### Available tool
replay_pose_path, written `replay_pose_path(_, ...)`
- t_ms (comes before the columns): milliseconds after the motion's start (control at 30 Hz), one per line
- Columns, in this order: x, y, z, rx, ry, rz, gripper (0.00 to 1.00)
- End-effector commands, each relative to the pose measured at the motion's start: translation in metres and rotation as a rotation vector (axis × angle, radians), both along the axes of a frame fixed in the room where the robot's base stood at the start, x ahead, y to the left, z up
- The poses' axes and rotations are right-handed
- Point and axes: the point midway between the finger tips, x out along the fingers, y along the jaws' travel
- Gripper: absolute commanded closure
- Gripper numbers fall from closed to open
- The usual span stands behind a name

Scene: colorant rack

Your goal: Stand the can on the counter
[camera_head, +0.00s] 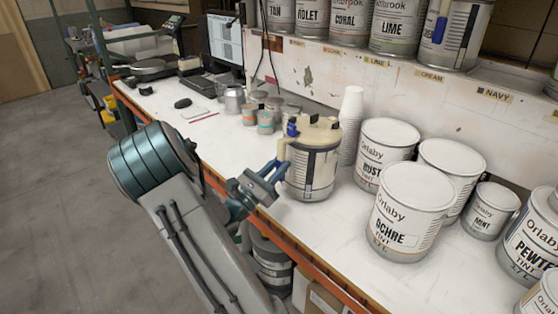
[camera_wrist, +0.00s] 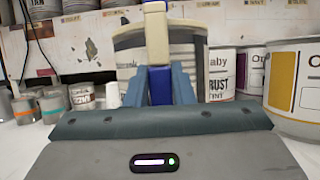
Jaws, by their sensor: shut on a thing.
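The can (camera_head: 312,172) is a pale metal can with a dark-striped label and a cream lid fitting with a handle and blue parts. It is upright at the counter's (camera_head: 345,225) front edge side, left of the white cups. Whether its base touches the counter or hangs just above it I cannot tell. My gripper (camera_head: 277,170) is at the can's left side, shut on its handle. In the wrist view, my gripper's fingers (camera_wrist: 160,86) close on the blue part of the handle, with the can (camera_wrist: 190,60) right behind.
A stack of white cups (camera_head: 351,112) stands close behind the can. Orlaby cans, including Ochre (camera_head: 408,215) and Rust (camera_head: 385,150), stand to the right. Small tins (camera_head: 265,120) and a keyboard (camera_head: 200,87) are to the left. Bare counter lies in front of the Ochre can.

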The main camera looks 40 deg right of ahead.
Motion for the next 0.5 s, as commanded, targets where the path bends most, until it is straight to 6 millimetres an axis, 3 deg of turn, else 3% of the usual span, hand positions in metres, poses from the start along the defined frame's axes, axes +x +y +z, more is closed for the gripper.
replay_pose_path(433,-0.001,0.000,-0.017,-0.003,-0.003,-0.003,1.00)
replay_pose_path(467,-0.001,0.000,-0.021,0.007,0.003,-0.001,0.75)
replay_pose_path(500,-0.001,0.000,-0.021,0.008,0.003,-0.001,0.64)
